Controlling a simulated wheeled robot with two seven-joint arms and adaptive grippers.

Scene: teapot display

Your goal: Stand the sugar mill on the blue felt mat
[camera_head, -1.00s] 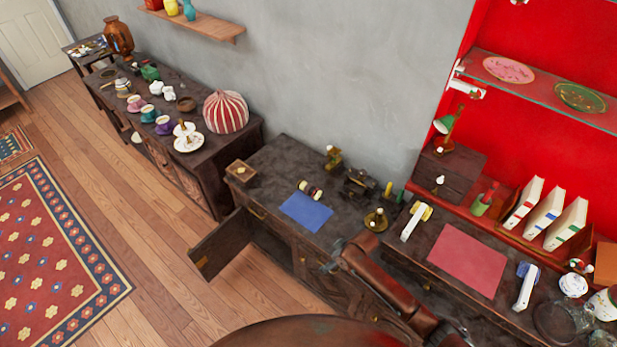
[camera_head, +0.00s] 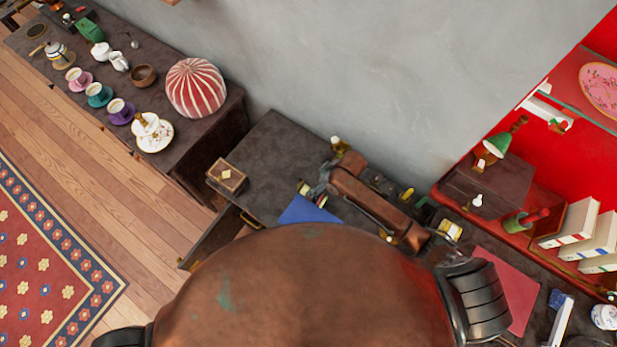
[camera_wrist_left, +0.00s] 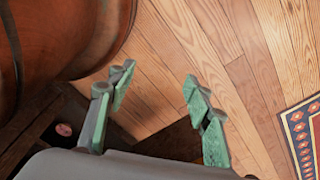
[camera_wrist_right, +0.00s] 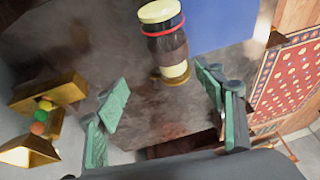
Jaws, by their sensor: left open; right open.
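The sugar mill (camera_wrist_right: 167,42), a dark jar with cream ends and a red band, seems to lie on its side on the dark cabinet top beside the blue felt mat (camera_head: 303,211). In the head view the mill (camera_head: 305,188) is partly hidden by my right gripper (camera_head: 322,187). In the right wrist view the mat (camera_wrist_right: 215,25) is behind and right of the mill. My right gripper (camera_wrist_right: 162,82) is open and empty, with the mill's near end just beyond and between its fingertips. My left gripper (camera_wrist_left: 157,80) is open and empty above the wooden floor.
A wooden box (camera_head: 227,177) stands at the cabinet's left end. A brass piece (camera_head: 340,147) stands behind my right gripper; brass with coloured beads (camera_wrist_right: 40,120) shows left in the right wrist view. A red mat (camera_head: 513,290) lies to the right.

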